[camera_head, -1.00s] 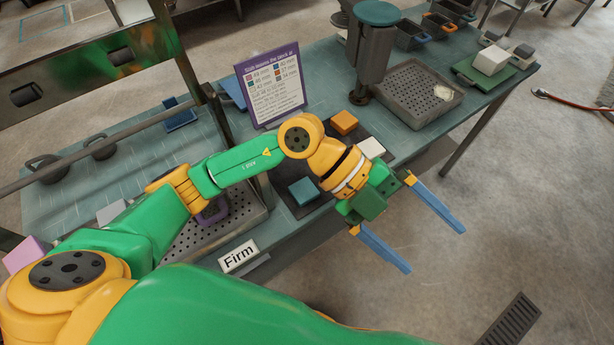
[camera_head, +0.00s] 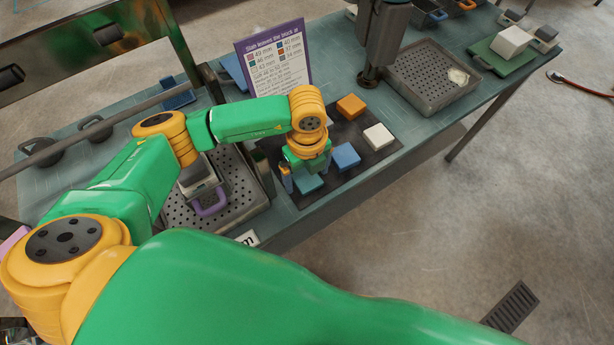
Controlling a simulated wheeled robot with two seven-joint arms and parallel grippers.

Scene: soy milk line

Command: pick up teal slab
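The teal slab (camera_head: 309,184) lies on the dark mat (camera_head: 275,148) on the table, at the mat's near left part. My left gripper (camera_head: 307,178) points down right at it. One blue finger shows just left of the slab; the other is mostly hidden by the gripper body. The fingers look spread, with the slab between or just below them; whether they touch it is hard to see. My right gripper is not in view.
A blue slab (camera_head: 346,156) lies close right of the gripper. A white slab (camera_head: 378,136) and an orange slab (camera_head: 351,107) lie farther back. A perforated tray (camera_head: 247,210) with a purple-handled block mould is at left. A purple sign (camera_head: 273,58) stands behind.

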